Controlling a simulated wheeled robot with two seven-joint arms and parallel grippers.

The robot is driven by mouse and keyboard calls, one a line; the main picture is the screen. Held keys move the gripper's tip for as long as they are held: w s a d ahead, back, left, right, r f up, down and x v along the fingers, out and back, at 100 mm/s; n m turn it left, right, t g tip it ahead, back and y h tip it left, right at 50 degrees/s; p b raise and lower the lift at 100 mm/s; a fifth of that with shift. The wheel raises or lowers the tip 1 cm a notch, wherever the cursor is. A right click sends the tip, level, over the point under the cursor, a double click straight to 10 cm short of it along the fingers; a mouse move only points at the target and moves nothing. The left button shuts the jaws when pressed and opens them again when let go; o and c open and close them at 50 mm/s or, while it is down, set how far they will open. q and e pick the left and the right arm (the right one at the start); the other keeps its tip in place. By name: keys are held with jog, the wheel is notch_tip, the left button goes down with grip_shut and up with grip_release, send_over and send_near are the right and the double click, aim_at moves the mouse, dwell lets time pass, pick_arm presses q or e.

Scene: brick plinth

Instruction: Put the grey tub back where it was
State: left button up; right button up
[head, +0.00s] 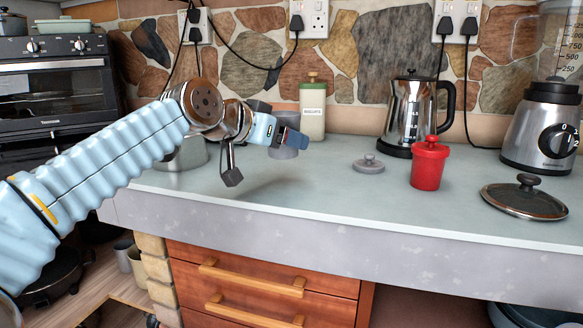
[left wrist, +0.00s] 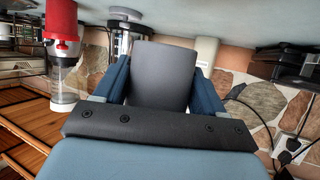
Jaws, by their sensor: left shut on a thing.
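The grey tub (head: 288,152) is between the fingers of my left gripper (head: 290,138), at the left-centre of the counter in the head view. In the left wrist view the tub (left wrist: 162,75) fills the space between the two blue fingers (left wrist: 160,88), and the gripper is shut on it. It appears held above the counter, with a soft shadow on the surface below the gripper. The gripper hides part of it in the head view. A grey knobbed lid (head: 368,166) lies on the counter to the right. My right gripper is not in view.
A cream canister (head: 312,115) stands just behind the tub. A red tub (head: 428,168), kettle (head: 408,112), blender (head: 540,135) and glass lid (head: 522,202) stand to the right. A steel pot (head: 182,157) is behind my arm. The counter's front middle is clear.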

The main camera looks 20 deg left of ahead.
aim_at(291, 183)
pick_arm(q)
jog(key=shift+w+d+f, duration=0.2)
jog(key=shift+w+f, duration=0.45)
jog(key=shift+f, duration=0.2)
jog(key=shift+w+d+f+b, duration=0.15)
jog(key=shift+w+f, duration=0.1)
jog(key=shift+f, duration=0.6)
jog(key=shift+w+f+b, duration=0.15)
jog(key=shift+w+f, duration=0.15)
jog(key=shift+f, duration=0.5)
jog(key=shift+w+d+f+b, duration=0.15)
jog(key=shift+w+f, duration=0.1)
jog(key=shift+f, duration=0.6)
jog(key=shift+f, duration=0.2)
jog(key=o, duration=1.2)
jog(key=shift+r, duration=0.1)
jog(key=shift+s+a+r, duration=0.1)
jog(key=shift+s+r, duration=0.05)
jog(key=shift+r, duration=0.05)
jog(key=b+v, duration=0.1)
jog(key=v, duration=1)
jog(key=shift+s+a, duration=0.2)
jog(key=shift+s, duration=0.15)
